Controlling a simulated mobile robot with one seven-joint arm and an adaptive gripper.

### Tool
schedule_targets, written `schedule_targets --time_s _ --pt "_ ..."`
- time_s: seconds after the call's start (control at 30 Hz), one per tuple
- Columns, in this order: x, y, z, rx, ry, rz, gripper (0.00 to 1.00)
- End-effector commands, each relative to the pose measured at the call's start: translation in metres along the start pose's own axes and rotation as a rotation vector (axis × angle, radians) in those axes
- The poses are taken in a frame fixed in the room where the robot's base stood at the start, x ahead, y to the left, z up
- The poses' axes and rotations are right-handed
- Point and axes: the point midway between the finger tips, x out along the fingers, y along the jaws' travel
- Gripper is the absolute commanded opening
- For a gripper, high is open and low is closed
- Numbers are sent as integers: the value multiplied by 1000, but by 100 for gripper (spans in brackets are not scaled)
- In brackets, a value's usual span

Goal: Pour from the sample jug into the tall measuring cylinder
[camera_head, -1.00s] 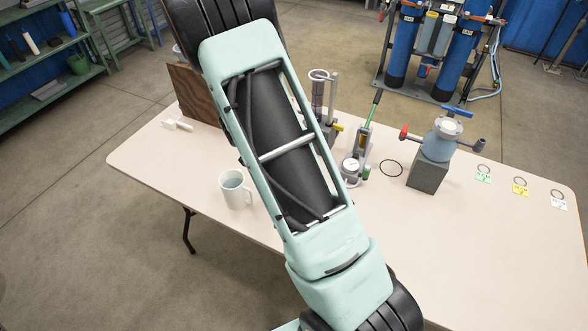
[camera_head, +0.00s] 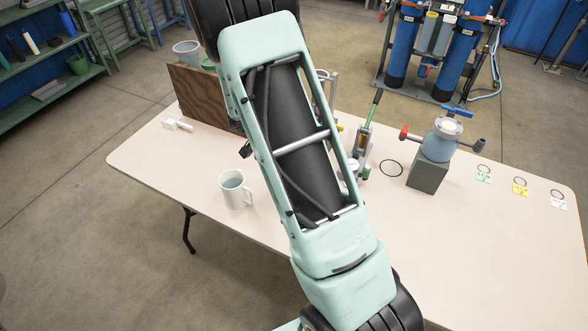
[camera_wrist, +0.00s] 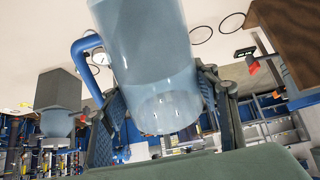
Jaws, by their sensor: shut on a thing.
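In the wrist view a translucent pale-blue jug (camera_wrist: 150,50) with a blue handle (camera_wrist: 86,48) fills the middle, its open rim toward the camera. My gripper (camera_wrist: 163,95) is shut on it, with a finger on each side. In the head view my arm hides the gripper and the jug. The tall measuring cylinder is mostly hidden behind my arm; only what looks like its rim (camera_head: 323,75) shows. I cannot tell the liquid level in the jug or how the jug stands over the cylinder.
A white mug (camera_head: 236,190) stands near the table's front edge. A wooden board (camera_head: 198,97) is at back left. A green-handled device (camera_head: 364,135) and a valve on a grey block (camera_head: 428,174) stand right of my arm. The front right table (camera_head: 480,240) is clear.

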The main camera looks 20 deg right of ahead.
Motion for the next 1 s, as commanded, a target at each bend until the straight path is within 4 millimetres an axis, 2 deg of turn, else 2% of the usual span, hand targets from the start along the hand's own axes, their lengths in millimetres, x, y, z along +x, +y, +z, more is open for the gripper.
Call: schedule_targets --time_s 1.0 --pt "-1 0 -2 0 -26 0 26"
